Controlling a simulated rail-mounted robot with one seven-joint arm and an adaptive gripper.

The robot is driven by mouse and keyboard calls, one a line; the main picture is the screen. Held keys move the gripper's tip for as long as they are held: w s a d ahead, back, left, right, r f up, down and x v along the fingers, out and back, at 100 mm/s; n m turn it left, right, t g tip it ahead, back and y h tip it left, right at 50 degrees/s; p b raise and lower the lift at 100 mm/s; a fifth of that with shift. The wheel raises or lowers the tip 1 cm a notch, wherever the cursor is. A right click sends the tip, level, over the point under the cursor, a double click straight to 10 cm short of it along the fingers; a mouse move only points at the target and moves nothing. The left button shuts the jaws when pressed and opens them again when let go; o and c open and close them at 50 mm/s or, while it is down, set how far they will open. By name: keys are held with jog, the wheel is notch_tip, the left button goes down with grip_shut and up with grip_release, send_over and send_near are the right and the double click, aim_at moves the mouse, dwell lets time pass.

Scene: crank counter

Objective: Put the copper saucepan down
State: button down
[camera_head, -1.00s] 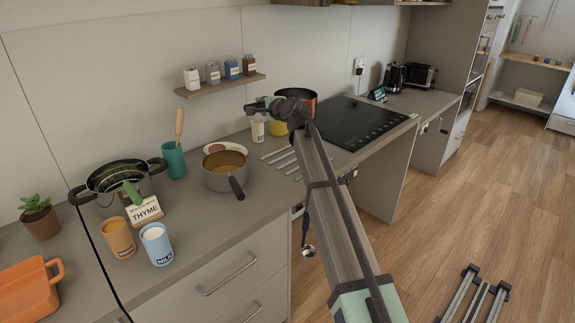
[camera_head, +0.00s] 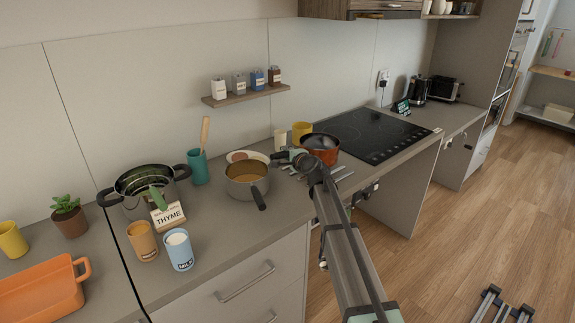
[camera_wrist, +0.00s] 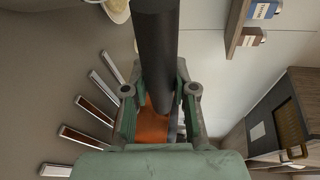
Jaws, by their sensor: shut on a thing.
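The copper saucepan (camera_head: 320,153) is over the counter by the hob's left edge, looking roughly level; its inside is dark. My gripper (camera_head: 298,160) is at its left side. In the wrist view, the fingers of my gripper (camera_wrist: 160,95) are shut on the saucepan's dark handle (camera_wrist: 157,45), and a patch of copper (camera_wrist: 153,126) shows behind it. My arm and gripper hide part of the pan and what is under it. I cannot tell whether its base touches the counter.
Several flat metal strips (camera_wrist: 88,118) lie on the counter beside my gripper. A grey saucepan (camera_head: 247,178) with brown contents stands to the left. A yellow mug (camera_head: 301,131) is just behind the copper pan. The black hob (camera_head: 372,136) is clear.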

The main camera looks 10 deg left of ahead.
jog(key=shift+f, duration=2.4)
jog(key=c, duration=0.9)
grip_release()
jog(key=shift+c, duration=0.2)
jog(key=shift+s+d, duration=0.1)
jog(key=b+v, duration=0.2)
jog(key=v, duration=0.9)
jog(key=shift+s+d, duration=0.3)
